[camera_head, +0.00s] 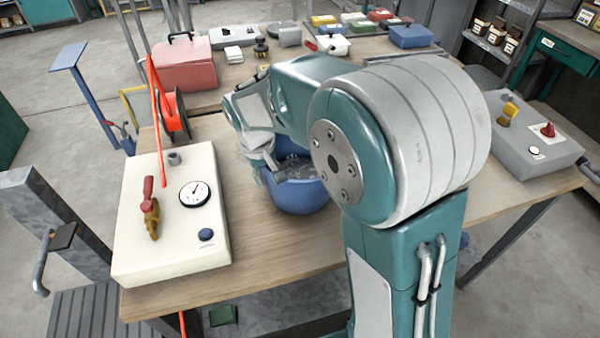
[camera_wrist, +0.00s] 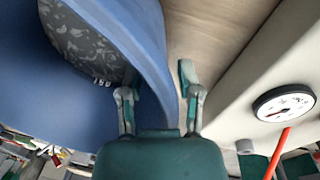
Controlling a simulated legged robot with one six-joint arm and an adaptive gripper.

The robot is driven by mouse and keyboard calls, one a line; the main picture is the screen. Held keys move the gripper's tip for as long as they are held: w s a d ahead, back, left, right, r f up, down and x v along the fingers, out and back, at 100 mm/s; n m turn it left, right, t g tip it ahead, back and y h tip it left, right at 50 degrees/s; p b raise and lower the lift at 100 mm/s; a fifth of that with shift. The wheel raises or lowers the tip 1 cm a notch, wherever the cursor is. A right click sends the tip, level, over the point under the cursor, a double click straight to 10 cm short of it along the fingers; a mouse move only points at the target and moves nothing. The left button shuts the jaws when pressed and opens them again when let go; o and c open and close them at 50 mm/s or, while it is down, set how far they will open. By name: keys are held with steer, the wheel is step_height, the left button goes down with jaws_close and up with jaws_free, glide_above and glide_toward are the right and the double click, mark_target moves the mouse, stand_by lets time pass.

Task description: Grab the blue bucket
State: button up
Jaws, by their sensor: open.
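The blue bucket (camera_head: 300,198) stands on the wooden table, partly hidden behind my arm. Its inside shows a grey speckled patch, also seen in the wrist view, where the bucket (camera_wrist: 148,45) fills the left side. My gripper (camera_wrist: 158,80) is open, with its two fingers on either side of the bucket's wall near the rim. The left finger is over the bucket side and the right finger is over the table side. I cannot tell whether either finger touches the wall. In the head view my gripper (camera_head: 268,165) is at the bucket's left edge.
A cream box with a gauge (camera_head: 170,240) stands left of the bucket, and the gauge (camera_wrist: 284,103) shows close on the right in the wrist view. A grey box (camera_head: 530,140) is at right. A red case (camera_head: 185,68) and several containers stand behind.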

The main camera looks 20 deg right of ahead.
jaws_close()
steer(key=shift+r, duration=0.1)
steer(key=shift+a+r, duration=0.1)
steer(key=shift+r, duration=0.05)
